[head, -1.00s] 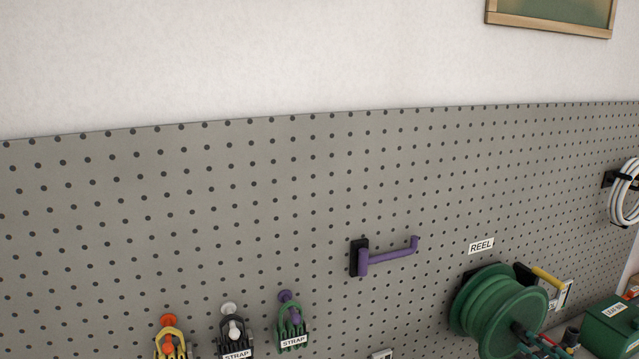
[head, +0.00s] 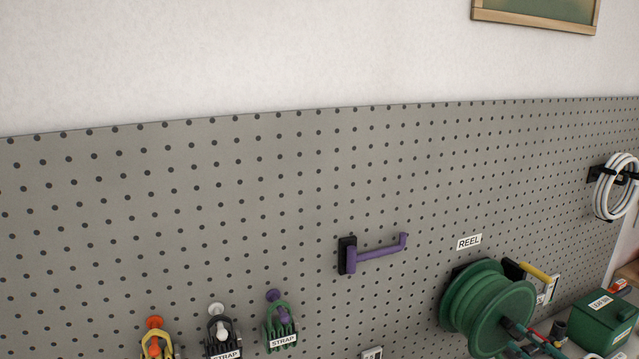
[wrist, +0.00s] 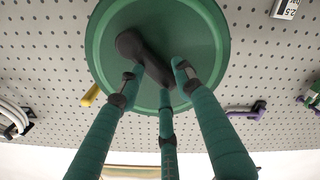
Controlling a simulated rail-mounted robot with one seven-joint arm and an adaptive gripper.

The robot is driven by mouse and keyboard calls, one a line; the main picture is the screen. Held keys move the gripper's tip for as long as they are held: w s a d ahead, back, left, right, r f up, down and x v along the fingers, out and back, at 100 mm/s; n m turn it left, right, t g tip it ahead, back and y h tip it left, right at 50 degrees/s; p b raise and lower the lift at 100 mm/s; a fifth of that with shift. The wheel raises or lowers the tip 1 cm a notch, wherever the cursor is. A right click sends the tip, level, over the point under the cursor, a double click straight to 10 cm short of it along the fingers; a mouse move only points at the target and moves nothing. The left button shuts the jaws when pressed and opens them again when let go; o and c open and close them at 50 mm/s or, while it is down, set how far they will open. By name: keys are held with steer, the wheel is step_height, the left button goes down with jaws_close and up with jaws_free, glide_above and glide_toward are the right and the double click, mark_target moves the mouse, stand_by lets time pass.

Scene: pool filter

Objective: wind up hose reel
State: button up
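The green hose reel (head: 478,305) hangs on the pegboard under a "REEL" label (head: 469,242), at the lower right of the head view. In the wrist view its round green face (wrist: 205,50) fills the upper middle. A dark crank (wrist: 147,58) stands out from that face. My gripper (wrist: 160,80) has three teal fingers spread around the crank's near end, with gaps between the fingertips. I cannot tell whether any finger touches the crank. In the head view my gripper (head: 530,345) is in front of the reel, partly cut off by the lower edge.
A purple hook (head: 375,253) sticks out of the board left of the reel. A yellow-handled tool (head: 536,271) hangs close behind the reel. A green box (head: 604,318) stands to the right and a coiled white hose (head: 615,188) hangs above. Several straps (head: 281,325) hang lower left.

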steer(key=shift+w, duration=0.15)
steer(key=shift+w+a, duration=0.1)
steer(key=shift+w, duration=0.1)
stand_by(0.3)
steer(key=shift+w+r, duration=0.1)
steer(key=shift+r, duration=0.2)
steer(key=shift+f, duration=0.15)
steer(key=c, duration=0.9)
